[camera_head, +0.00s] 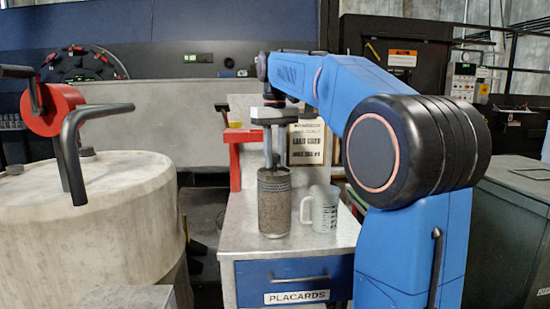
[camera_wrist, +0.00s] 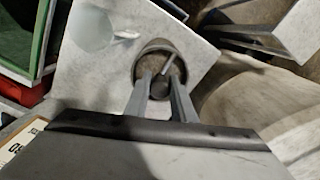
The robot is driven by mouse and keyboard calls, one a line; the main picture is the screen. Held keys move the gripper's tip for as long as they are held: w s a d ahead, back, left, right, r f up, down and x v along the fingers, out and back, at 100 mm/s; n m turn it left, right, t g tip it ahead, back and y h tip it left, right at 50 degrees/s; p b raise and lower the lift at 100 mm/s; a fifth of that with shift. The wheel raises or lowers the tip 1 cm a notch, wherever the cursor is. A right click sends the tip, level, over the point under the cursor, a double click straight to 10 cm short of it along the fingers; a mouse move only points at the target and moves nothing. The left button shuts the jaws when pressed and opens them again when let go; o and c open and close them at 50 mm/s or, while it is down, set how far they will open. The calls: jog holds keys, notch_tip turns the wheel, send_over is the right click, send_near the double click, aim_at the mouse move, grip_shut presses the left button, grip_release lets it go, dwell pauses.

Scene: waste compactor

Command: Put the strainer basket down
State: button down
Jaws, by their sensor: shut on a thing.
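The strainer basket (camera_head: 274,205) is a brown-grey mesh cylinder with a dark banded rim, upright at the top of the placards cabinet (camera_head: 229,240). My gripper (camera_head: 270,160) points down from above, its fingers reaching to the basket's top. In the wrist view the basket (camera_wrist: 178,58) shows as a round opening with a bar across it, and my gripper (camera_wrist: 163,88) is shut on a dark knob or handle in its middle. The basket's base appears at the cabinet top's surface; whether it touches cannot be told for sure.
A pale mug (camera_head: 322,208) stands close to the basket's right; it also shows in the wrist view (camera_wrist: 92,28). A framed notice (camera_head: 306,145) stands behind. A red bracket (camera_head: 236,150) is at the back left. A large pale tank (camera_head: 85,215) with red-hubbed handles stands left.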

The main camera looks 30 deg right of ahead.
jog(key=c, duration=1.5)
grip_release()
jog(key=shift+f, duration=0.1)
notch_tip(320, 180, up, 7)
jog(key=shift+f, duration=0.15)
jog(key=shift+r, duration=0.5)
jog(key=shift+s, duration=0.1)
